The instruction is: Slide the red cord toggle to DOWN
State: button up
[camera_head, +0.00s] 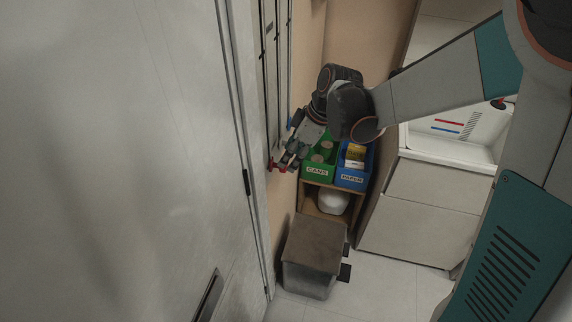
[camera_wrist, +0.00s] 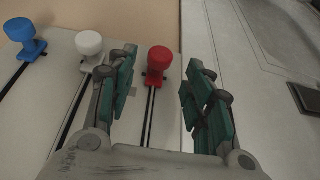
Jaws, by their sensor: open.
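The red cord toggle (camera_wrist: 158,62) sits at the far end of a dark slot in a pale panel (camera_wrist: 30,120) in the wrist view. It also shows as a small red shape (camera_head: 279,166) on the wall in the head view. My gripper (camera_wrist: 162,75) is open, with one finger on each side of the red toggle. A gap shows between the toggle and the right finger; the left finger is closer to it. I cannot tell whether either finger touches it. In the head view my gripper (camera_head: 284,158) is at the wall panel, partly hiding it.
A white toggle (camera_wrist: 89,43) and a blue toggle (camera_wrist: 20,30) stand left of the red one in their own slots. A green CANS bin (camera_head: 318,170) and a blue PAPER bin (camera_head: 352,178) sit on a shelf near my gripper. A grey lidded bin (camera_head: 312,245) stands below.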

jog(key=b+x, duration=0.1)
jog(key=x, duration=0.4)
jog(key=shift+d, duration=0.1)
jog(key=shift+r, duration=0.1)
grip_shut()
